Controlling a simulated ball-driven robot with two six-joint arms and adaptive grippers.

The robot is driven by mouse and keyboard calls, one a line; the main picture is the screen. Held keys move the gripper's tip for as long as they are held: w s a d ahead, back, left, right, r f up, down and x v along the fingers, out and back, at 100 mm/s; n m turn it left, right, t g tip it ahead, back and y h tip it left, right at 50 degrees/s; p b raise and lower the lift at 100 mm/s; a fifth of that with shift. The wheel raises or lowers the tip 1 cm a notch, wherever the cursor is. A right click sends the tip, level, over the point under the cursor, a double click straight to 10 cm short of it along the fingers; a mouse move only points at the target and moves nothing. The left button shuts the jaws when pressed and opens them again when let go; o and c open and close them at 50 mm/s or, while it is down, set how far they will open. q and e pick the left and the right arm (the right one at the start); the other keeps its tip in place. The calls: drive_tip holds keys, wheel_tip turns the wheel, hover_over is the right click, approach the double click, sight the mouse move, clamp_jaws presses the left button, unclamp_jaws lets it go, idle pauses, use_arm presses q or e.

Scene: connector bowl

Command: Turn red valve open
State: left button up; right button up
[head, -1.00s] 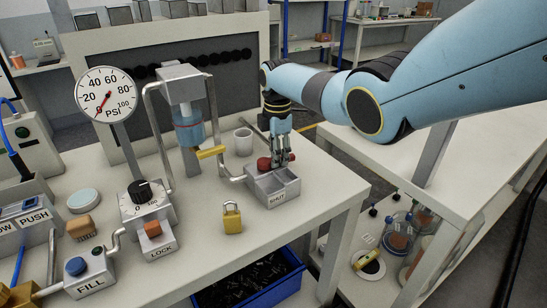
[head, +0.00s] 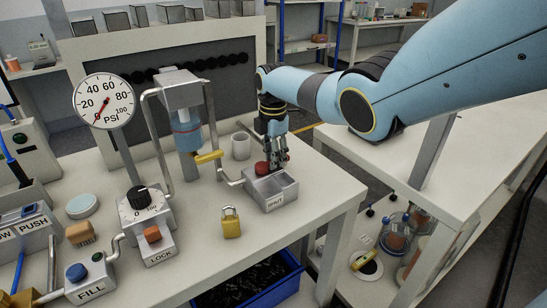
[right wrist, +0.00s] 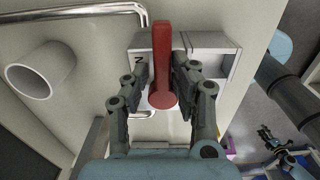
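The red valve handle (right wrist: 163,55) is a long bar with a rounded end in the right wrist view. In the head view only its rounded red end (head: 262,168) shows clearly, over a grey box (head: 270,190) with a "SHUT" label. My right gripper (right wrist: 163,75) points down at the handle with one finger on each side. The gripper (head: 278,160) partly hides the handle in the head view.
A white cup (head: 241,143) stands behind the box. A yellow padlock (head: 231,222) lies in front. A pressure gauge (head: 104,100), a dial block (head: 146,208) and pipes stand to the left. A blue bin (head: 255,285) is below the table. Free tabletop lies right of the box.

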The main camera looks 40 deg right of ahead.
drive_tip(key=shift+o, duration=1.4)
drive_tip(key=shift+w+a, duration=0.15)
drive_tip(key=shift+w, duration=0.05)
drive_tip(key=shift+s, duration=0.15)
wheel_tip(320, 180, up, 12)
drive_tip(key=shift+f, duration=0.1)
